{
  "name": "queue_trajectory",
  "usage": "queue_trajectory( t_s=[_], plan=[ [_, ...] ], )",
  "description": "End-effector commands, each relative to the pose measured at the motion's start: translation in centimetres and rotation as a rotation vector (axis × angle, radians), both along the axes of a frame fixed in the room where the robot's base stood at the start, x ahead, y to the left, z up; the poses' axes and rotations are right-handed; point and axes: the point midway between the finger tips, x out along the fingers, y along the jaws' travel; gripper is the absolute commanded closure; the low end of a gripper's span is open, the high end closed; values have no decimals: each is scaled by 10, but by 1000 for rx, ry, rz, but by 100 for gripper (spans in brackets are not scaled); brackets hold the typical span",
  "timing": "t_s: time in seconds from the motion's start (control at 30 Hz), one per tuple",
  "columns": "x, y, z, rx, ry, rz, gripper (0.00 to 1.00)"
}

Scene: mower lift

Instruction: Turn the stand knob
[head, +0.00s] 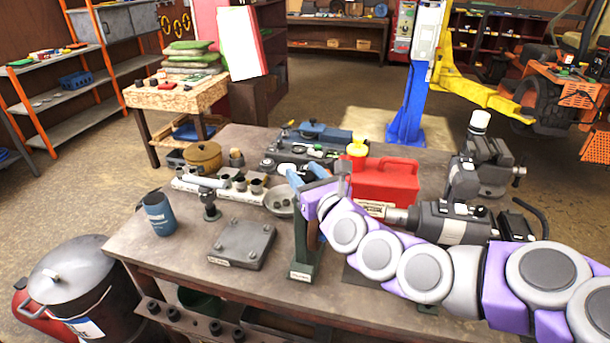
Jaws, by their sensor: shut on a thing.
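The stand (302,252) is a dark green upright post with a labelled base on the workbench, near its front middle. My purple and grey arm reaches in from the right. My gripper (304,182) is at the top of the stand, with blue and dark parts showing there. Its jaws are shut at the stand's top, on what appears to be the stand knob. The knob itself is hidden behind the gripper and the stand top, so its angle cannot be told.
On the workbench (140,240) are a flat bolted plate (241,245), a blue cup (159,214), a small dark post (210,206), a red fuel can (385,181) and a large grey vise (445,215). A lidded drum (75,275) stands at the front left.

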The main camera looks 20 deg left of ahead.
Motion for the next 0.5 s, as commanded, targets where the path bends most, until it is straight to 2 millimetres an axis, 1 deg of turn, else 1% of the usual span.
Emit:
queue_trajectory(
  t_s=[0.2, 0.5],
  plan=[
    [1, -1, 0, -1, 1, 81, 82],
    [1, -1, 1, 2, 1, 137, 82]
  ],
)
